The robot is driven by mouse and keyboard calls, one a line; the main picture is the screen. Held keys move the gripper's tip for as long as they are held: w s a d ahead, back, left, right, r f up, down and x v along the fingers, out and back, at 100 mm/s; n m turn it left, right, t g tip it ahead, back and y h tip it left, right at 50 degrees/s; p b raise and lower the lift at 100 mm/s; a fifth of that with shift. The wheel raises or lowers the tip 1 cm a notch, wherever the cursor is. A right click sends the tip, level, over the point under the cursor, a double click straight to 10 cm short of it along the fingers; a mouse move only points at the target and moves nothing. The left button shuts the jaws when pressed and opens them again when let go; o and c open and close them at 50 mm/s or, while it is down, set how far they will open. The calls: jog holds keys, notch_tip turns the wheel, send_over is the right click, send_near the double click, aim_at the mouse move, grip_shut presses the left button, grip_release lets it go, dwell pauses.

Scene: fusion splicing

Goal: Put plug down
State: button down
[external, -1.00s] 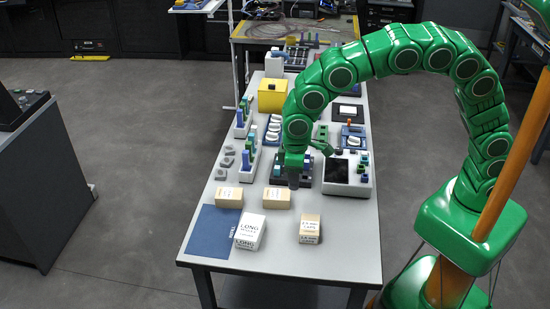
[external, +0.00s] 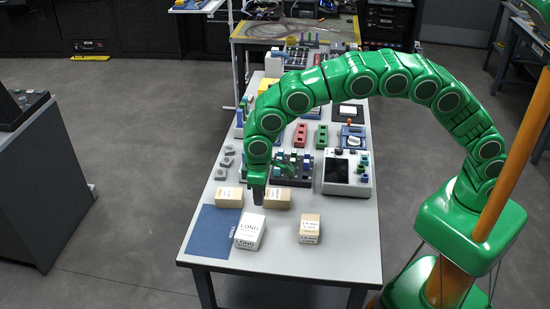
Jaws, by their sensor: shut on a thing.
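My gripper (external: 258,198) is at the end of the green arm, pointing down over the left half of the table (external: 338,240). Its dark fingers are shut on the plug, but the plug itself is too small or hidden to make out. The fingertips appear just behind the white "LONG" box (external: 250,231) and beside a tan box (external: 278,198). I cannot tell how high above the table they are. A dark rack (external: 303,180) with several coloured pieces stands behind the gripper, partly covered by the arm.
A blue mat (external: 208,235) lies at the front left. Other tan boxes (external: 229,197) (external: 310,229) stand near the front. A grey device with a dark screen (external: 346,174) is to the right of the rack. The front right table corner is clear.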

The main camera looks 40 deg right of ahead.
jog(key=shift+w+a+f, duration=0.3)
jog(key=shift+a+f, duration=0.1)
jog(key=shift+f, duration=0.2)
jog(key=shift+w+a+f, duration=0.25)
jog(key=shift+a+f, duration=0.2)
jog(key=shift+f, duration=0.2)
jog(key=shift+w+a+f, duration=0.3)
jog(key=shift+a+f, duration=0.1)
jog(key=shift+f, duration=1.6)
jog(key=shift+f, duration=0.1)
jog(key=c, duration=0.9)
grip_release()
notch_tip(320, 180, up, 12)
jog(key=shift+d, duration=0.1)
